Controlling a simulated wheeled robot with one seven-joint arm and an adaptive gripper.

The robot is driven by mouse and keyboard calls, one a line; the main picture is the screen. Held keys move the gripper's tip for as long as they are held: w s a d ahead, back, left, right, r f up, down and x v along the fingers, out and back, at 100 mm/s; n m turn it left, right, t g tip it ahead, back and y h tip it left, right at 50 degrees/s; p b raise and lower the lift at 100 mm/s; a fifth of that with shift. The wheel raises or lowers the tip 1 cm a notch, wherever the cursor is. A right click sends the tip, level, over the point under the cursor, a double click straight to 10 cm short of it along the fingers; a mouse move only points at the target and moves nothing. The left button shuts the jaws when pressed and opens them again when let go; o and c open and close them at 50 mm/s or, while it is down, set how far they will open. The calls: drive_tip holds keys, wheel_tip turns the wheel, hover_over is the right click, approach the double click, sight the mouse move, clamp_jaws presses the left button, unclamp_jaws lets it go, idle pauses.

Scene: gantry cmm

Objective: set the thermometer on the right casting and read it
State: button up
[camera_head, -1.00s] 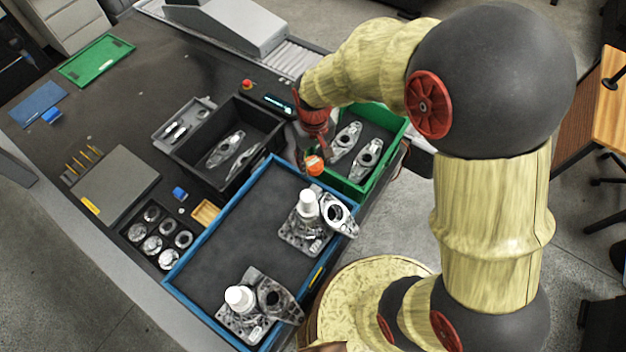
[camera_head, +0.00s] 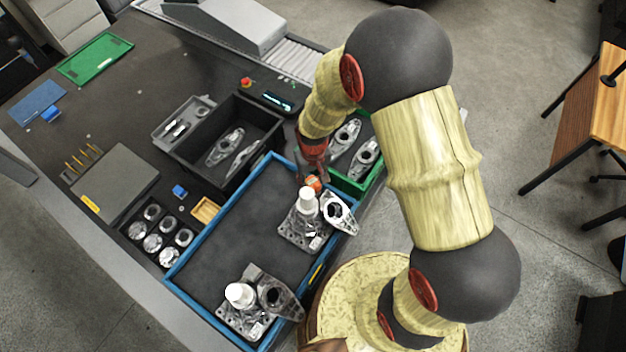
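Two grey metal castings stand in the blue-rimmed tray (camera_head: 224,215). The right casting (camera_head: 297,236) is near the tray's right side, with a white capped cylinder (camera_head: 306,200) on it. The left casting (camera_head: 242,322) is at the tray's front, with another white cylinder (camera_head: 240,295). My gripper (camera_head: 312,174), red, points down just behind the right casting. A small orange object (camera_head: 314,183), seemingly the thermometer, is at its fingertips and moves with it, so the gripper appears shut on it. The fingers are small and partly hidden. The orange object looks just above or behind the white cylinder; contact cannot be told.
A black bin (camera_head: 262,120) and a green bin (camera_head: 375,183) holding metal parts lie behind the tray. A slotted black holder (camera_head: 130,231) with round pieces and a grey plate (camera_head: 115,185) are at left. The tray's middle is bare.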

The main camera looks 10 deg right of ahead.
drive_tip(key=shift+f, duration=0.15)
drive_tip(key=o, duration=1.3)
drive_tip(key=shift+r, duration=0.2)
wheel_tip(320, 180, up, 12)
wheel_tip(320, 180, up, 7)
drive_tip(key=t, duration=0.1)
hover_over(313, 182)
drive_tip(key=d, duration=0.2)
drive_tip(key=s+d+r+m+t, duration=0.1)
drive_tip(key=s+d+r+t, duration=0.1)
drive_tip(key=s+r, duration=0.6)
drive_tip(key=s+d+r+m+t, duration=0.1)
drive_tip(key=s+d+r+t, duration=0.1)
drive_tip(key=s+d+r, duration=0.3)
drive_tip(key=s+r, duration=0.3)
drive_tip(key=r, duration=0.2)
drive_tip(key=shift+d+m+t, duration=0.15)
drive_tip(key=shift+m+t, duration=0.15)
